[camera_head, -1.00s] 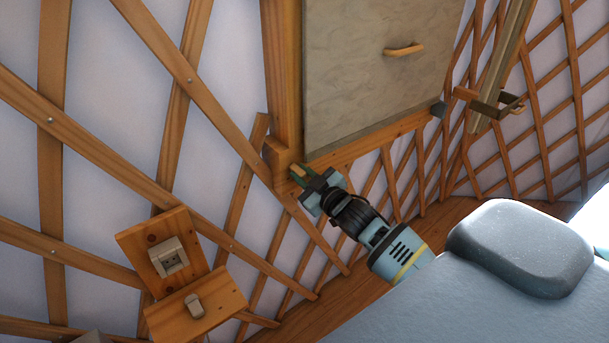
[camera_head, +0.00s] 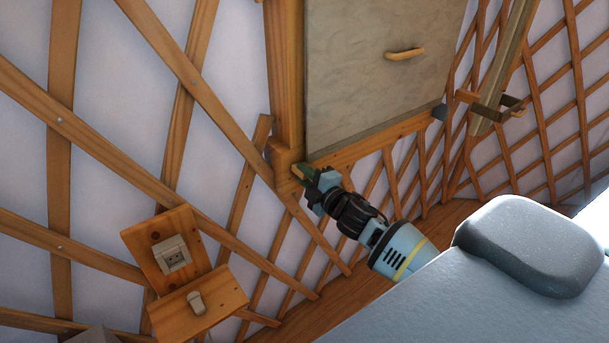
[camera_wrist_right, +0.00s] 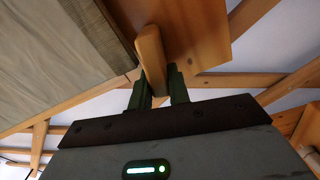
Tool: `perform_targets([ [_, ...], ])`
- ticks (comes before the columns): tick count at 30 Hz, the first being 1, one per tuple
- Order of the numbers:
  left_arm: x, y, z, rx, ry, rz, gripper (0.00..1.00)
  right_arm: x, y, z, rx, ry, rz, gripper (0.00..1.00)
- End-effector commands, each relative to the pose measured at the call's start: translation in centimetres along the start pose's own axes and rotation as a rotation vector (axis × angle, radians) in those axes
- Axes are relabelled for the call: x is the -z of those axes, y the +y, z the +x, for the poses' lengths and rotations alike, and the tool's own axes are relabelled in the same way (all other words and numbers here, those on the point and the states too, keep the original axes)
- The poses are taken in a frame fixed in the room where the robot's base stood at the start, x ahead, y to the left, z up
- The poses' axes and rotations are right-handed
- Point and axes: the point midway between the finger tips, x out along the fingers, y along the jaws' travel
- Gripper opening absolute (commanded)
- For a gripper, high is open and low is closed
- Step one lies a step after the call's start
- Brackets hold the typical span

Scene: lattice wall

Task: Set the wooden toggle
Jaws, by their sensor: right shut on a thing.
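The wooden toggle (camera_wrist_right: 151,58) is a small rounded light-wood bar at the edge of the pale door panel, in front of the wooden frame. My right gripper (camera_wrist_right: 159,88) is shut on it, with one dark green finger on each side. In the head view my right gripper (camera_head: 303,172) is at the lower left corner of the panel. There the toggle is small and mostly hidden by the fingers. My left gripper is not in view.
The pale door panel (camera_head: 375,85) has a wooden handle (camera_head: 404,54) and sits in a wooden frame (camera_head: 284,80). A socket (camera_head: 171,254) and a switch (camera_head: 196,302) are on wooden boards at the lower left. A metal bracket (camera_head: 497,107) is at the right. Lattice slats surround these.

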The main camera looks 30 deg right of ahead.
Motion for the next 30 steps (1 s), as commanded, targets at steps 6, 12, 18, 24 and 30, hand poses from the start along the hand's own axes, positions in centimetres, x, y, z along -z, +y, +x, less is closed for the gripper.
perform_targets([
  [6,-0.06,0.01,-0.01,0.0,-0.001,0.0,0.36,-0.05,-0.03,-0.02,0.002,0.0,-0.132,0.0],
  [12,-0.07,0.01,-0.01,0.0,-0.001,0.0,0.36,-0.02,-0.03,-0.02,0.002,-0.001,-0.202,0.0],
  [18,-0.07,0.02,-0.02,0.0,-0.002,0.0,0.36,-0.02,-0.02,-0.02,0.002,-0.001,-0.23,0.0],
  [24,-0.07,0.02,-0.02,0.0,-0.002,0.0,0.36,-0.03,-0.02,-0.02,0.002,-0.001,-0.235,0.0],
  [30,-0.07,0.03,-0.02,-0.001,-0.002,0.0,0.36,-0.03,-0.02,-0.02,0.002,-0.001,-0.235,0.19],
])
